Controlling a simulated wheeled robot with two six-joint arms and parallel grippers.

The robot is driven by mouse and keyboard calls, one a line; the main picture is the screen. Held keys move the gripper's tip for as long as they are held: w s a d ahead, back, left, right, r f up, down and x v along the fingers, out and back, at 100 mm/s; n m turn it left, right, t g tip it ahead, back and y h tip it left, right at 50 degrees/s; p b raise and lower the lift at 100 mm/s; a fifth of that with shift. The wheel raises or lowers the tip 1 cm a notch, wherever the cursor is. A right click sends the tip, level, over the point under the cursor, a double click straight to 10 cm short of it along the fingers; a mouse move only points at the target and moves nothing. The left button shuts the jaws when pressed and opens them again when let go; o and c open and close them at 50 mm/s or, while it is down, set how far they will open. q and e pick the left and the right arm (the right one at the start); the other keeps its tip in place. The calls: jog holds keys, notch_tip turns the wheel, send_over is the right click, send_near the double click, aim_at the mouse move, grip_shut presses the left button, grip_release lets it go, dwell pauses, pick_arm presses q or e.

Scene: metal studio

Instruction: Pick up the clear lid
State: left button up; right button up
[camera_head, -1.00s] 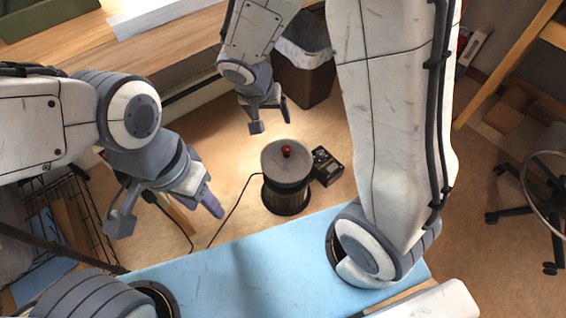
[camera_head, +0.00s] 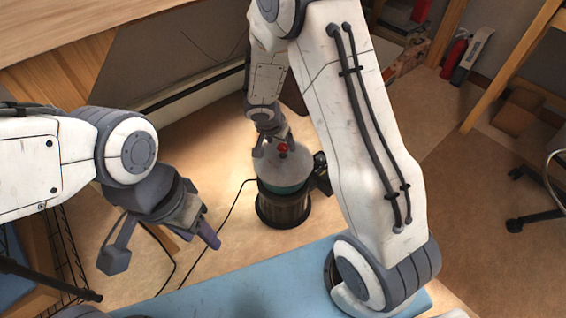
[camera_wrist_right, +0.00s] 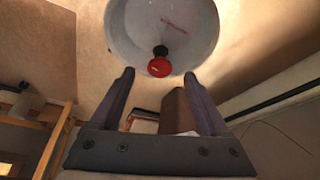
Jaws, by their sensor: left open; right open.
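The clear lid (camera_head: 285,168) is a pale see-through dome with a red knob (camera_head: 283,147) on top. My right gripper (camera_head: 274,148) is open at the knob, partly overlapping the lid. In the right wrist view the lid (camera_wrist_right: 195,30) fills the top, and the knob (camera_wrist_right: 159,67) shows between the two open fingertips (camera_wrist_right: 158,74), with no visible grip; exact depth is unclear. My left gripper (camera_head: 160,246) is open and empty, left of the pot and apart from it.
A small black box (camera_head: 321,174) stands right beside the pot, with a dark cable running left across the floor. A blue surface (camera_head: 250,285) lies in front. A wire rack (camera_head: 68,250) is at the left. A chair base (camera_head: 530,200) is at the right.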

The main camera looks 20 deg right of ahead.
aim_at(283, 147)
jog(key=b+x, duration=0.1)
jog(key=x, duration=0.4)
jog(key=shift+b, duration=0.4)
jog(key=shift+r, duration=0.1)
grip_shut()
dwell(0.9)
